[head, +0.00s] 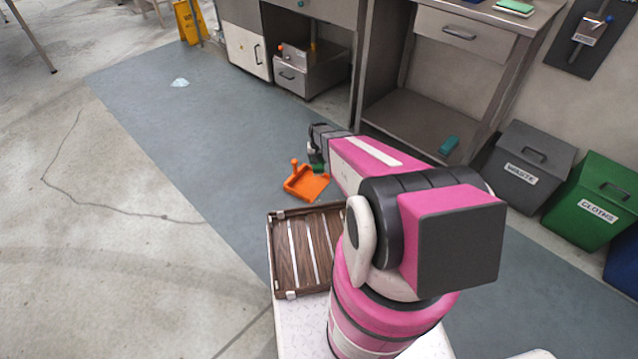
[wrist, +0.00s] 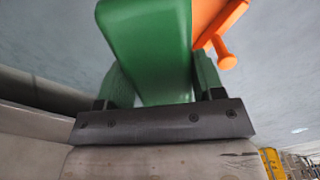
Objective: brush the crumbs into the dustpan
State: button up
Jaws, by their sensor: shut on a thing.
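The orange dustpan (head: 312,187) lies on the blue-grey floor strip, just beyond the wooden slatted tray. Its edge and knobbed handle (wrist: 226,52) show at the upper right of the wrist view. My gripper (head: 316,158) is over the floor at the dustpan's far side. It is shut on a green brush (wrist: 150,45), whose block fills the space between the fingers in the wrist view. In the head view only a small green part shows under the gripper; any bristles are hidden. I cannot make out crumbs near the dustpan.
A small pale patch (head: 180,82) lies farther off on the floor strip (head: 150,110); I cannot tell what it is. A steel workbench (head: 420,118) with a teal block (head: 449,145) stands right. Waste (head: 528,165) and cloths (head: 597,205) bins stand beyond.

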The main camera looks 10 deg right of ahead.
jog(key=shift+s+f, duration=0.5)
jog(key=shift+f, duration=2.75)
jog(key=shift+s+f, duration=0.45)
jog(key=shift+f, duration=2.75)
jog(key=shift+s+f, duration=0.5)
jog(key=shift+f, duration=2.75)
jog(key=shift+f, duration=0.7)
jog(key=shift+s, duration=0.1)
